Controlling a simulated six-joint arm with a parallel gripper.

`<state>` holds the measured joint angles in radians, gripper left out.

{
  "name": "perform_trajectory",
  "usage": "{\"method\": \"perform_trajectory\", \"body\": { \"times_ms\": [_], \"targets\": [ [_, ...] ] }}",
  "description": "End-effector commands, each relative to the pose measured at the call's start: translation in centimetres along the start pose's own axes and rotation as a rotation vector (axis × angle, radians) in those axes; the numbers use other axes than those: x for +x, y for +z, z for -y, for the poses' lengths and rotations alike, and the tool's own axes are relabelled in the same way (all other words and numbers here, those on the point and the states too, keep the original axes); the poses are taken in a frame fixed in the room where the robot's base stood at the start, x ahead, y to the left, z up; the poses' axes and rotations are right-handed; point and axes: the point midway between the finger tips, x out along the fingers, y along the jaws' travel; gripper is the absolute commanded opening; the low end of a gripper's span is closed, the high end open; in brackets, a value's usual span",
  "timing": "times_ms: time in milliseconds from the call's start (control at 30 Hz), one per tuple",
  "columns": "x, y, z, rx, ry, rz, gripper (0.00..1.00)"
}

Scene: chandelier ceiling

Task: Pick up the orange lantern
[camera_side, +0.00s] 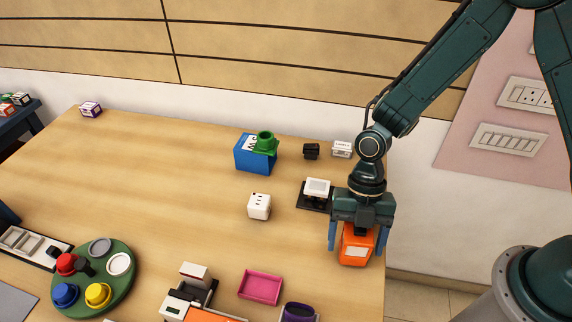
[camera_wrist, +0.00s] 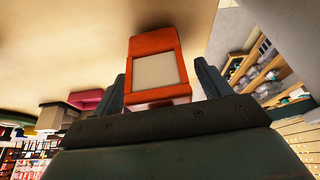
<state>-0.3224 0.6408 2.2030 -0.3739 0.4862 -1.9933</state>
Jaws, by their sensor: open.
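The orange lantern (camera_side: 357,247) stands near the right edge of the wooden table, with a pale panel on its face. My gripper (camera_side: 358,240) is right above and around it, with one blue finger on each side. In the wrist view the lantern (camera_wrist: 158,68) sits between the two dark fingers of my gripper (camera_wrist: 162,88), with a gap visible at its right side. The fingers are open. The lantern's top is hidden by my gripper in the side view.
A black stand with a white top (camera_side: 317,188) is just left of my gripper. A white cube (camera_side: 259,206), a blue box (camera_side: 251,158) and a pink tray (camera_side: 261,287) stand further left. The table's right edge (camera_side: 384,290) is close by. The middle left is clear.

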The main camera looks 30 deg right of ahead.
Motion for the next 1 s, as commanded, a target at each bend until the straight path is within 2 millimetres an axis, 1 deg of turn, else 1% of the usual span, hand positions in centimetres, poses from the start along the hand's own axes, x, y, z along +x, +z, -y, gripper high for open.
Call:
{"method": "perform_trajectory", "body": {
  "times_ms": [467,500,567,600,667,700,800,1000],
  "targets": [
    [0.05,0.01,0.01,0.000,0.000,0.000,0.76],
    [0.05,0.01,0.01,0.000,0.000,0.000,0.72],
    [0.04,0.01,0.01,0.001,0.000,0.000,0.61],
    [0.04,0.01,0.01,0.001,0.000,0.000,0.53],
    [0.04,0.01,0.01,0.000,0.000,0.000,0.41],
    [0.04,0.01,0.01,0.001,0.000,0.000,0.33],
    [0.04,0.01,0.01,0.001,0.000,0.000,0.14],
    [0.01,-0.01,-0.02,0.000,0.001,0.000,0.14]
  ]
}}
